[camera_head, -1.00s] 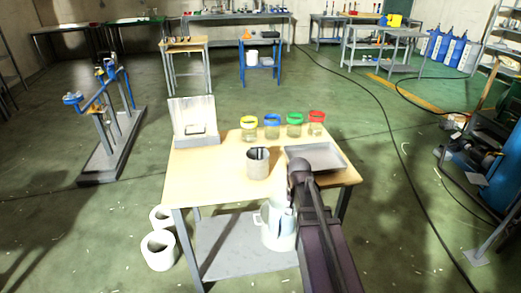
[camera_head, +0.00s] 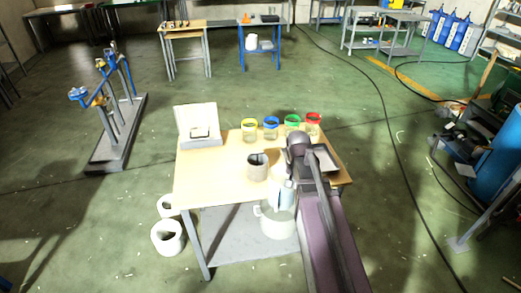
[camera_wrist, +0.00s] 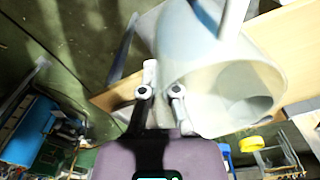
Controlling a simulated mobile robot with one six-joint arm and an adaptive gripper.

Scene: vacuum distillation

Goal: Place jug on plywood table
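The jug (camera_head: 279,218) is a large pale, translucent vessel with a side handle. In the head view it shows in front of the plywood table's near edge, its upper part overlapping the tabletop. In the wrist view the jug (camera_wrist: 192,60) fills the upper middle, tipped in the picture with its wide mouth toward the lower right. My gripper (camera_wrist: 161,92) has its two fingers close against the jug's side and appears shut on it; the exact contact is hard to see. In the head view my arm hides the gripper. The plywood table (camera_head: 218,176) has a light wooden top and grey legs.
Several jars with coloured lids (camera_head: 270,130) line the back, beside a pale upright box (camera_head: 197,122). A grey tray (camera_head: 322,158) at right is partly behind my arm. The front left tabletop is clear.

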